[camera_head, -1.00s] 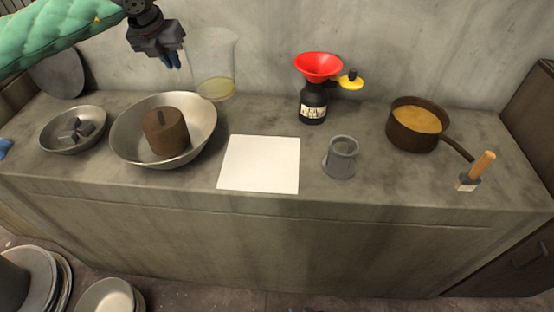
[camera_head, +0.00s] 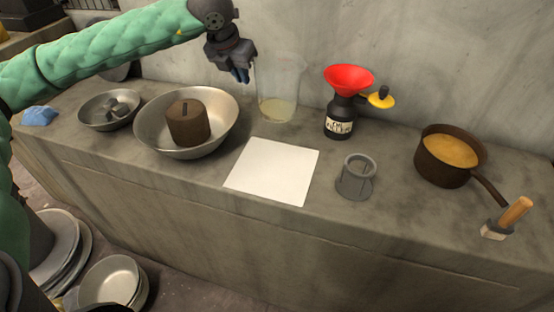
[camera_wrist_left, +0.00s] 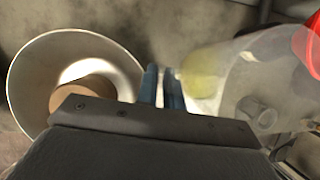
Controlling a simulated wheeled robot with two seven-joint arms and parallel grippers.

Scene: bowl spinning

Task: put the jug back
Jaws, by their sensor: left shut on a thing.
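The jug (camera_head: 280,80) is a clear, see-through vessel with a little pale yellow liquid at its bottom. It stands roughly upright near the wall, between the big metal bowl and the black bottle; I cannot tell whether its base touches the counter. My left gripper (camera_head: 243,75) is at its left side, shut on it; the handle is hard to make out. In the left wrist view the jug (camera_wrist_left: 235,70) lies right of the blue fingers (camera_wrist_left: 163,82). My right gripper is out of view.
A metal bowl (camera_head: 226,125) holding a brown block (camera_head: 188,126) is left of the jug. The black bottle (camera_head: 339,121) with a red funnel (camera_head: 349,78) is to the right. A white sheet (camera_head: 273,172) lies bare in front. A grey cup (camera_head: 356,178) and brown pot (camera_head: 446,170) stand further right.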

